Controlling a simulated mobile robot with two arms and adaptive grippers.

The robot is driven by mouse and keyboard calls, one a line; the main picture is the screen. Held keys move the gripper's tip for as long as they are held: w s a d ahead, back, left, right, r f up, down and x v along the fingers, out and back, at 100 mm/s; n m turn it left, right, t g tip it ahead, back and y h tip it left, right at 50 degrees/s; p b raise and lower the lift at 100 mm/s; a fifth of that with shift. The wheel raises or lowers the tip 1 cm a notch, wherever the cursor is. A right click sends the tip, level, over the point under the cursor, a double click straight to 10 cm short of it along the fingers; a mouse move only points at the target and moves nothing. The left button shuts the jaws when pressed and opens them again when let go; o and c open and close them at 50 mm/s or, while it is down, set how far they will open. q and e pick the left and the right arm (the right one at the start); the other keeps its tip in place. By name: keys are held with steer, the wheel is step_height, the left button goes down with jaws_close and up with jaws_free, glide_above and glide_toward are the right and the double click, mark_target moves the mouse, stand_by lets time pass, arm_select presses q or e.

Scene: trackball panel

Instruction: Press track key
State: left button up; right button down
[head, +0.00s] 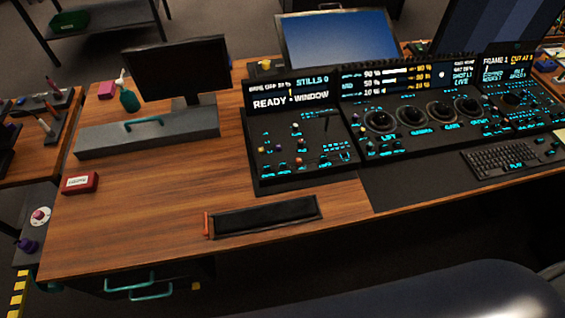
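A black trackball panel (398,122) with several dark trackballs and glowing cyan labels stands at the back right of the wooden desk. A left section (275,152) carries small coloured keys and a screen reading "READY - WINDOW". A right section (520,100) carries more lit keys and a screen reading "FRAME 1". The key labels are too small to read, so I cannot tell which one is the track key. Neither of my grippers is in view.
A dark monitor (175,68) on a grey base, a green spray bottle (128,98), a red box (80,183) and a black tray (265,216) are on the desk (150,220). A keyboard (510,157) lies at the right. A dark chair back (450,290) is in front.

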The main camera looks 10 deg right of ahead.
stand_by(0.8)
